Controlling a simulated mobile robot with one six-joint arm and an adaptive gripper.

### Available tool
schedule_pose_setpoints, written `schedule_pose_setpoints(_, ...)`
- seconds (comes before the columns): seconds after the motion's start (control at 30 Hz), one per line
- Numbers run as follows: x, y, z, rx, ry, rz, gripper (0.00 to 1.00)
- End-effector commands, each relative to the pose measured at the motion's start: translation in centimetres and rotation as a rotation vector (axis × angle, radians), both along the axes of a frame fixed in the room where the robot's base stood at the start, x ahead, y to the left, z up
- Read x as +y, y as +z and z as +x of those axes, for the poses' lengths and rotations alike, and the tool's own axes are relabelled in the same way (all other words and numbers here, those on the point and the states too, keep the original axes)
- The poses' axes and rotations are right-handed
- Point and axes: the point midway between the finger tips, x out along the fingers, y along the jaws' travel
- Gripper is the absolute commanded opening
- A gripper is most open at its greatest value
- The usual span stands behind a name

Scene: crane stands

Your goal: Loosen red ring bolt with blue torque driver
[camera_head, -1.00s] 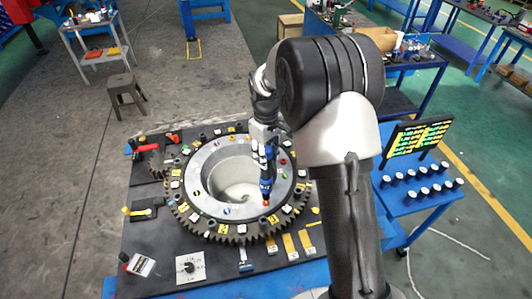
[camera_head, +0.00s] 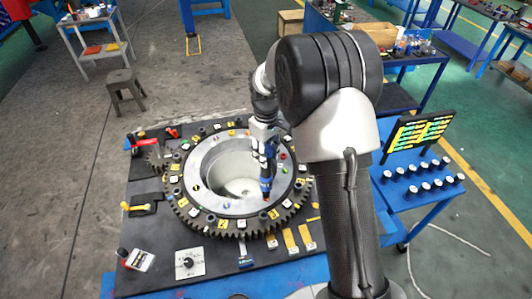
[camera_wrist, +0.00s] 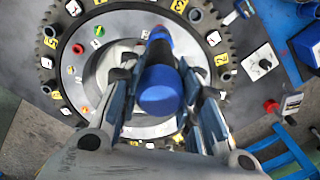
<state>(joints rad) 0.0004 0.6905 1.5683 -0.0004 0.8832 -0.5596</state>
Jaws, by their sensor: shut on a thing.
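My gripper (camera_head: 263,145) is shut on the blue torque driver (camera_head: 266,180), which points down over the front right part of the ring (camera_head: 228,208). In the wrist view, the driver's round blue end (camera_wrist: 160,92) sits between the two fingers of my gripper (camera_wrist: 158,78). A red bolt (camera_head: 267,197) shows at the driver's lower tip on the ring. The tip seems to be on or just above it; I cannot tell whether they are engaged.
A toothed gear (camera_head: 240,232) with coloured bolts and number tags surrounds the ring on a dark board (camera_head: 150,225). A dial plate (camera_head: 190,263) and small tools lie along the board's front. A blue side table (camera_head: 405,208) with black-and-white pegs stands to the right.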

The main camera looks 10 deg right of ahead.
Motion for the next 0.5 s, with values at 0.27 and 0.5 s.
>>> schedule_pose_setpoints(0.27, 0.0, 0.16, 0.12, -0.004, 0.0, 0.0, 0.0)
schedule_pose_setpoints(0.5, 0.0, -0.2, 0.11, -0.004, 0.0, 0.0, 0.0)
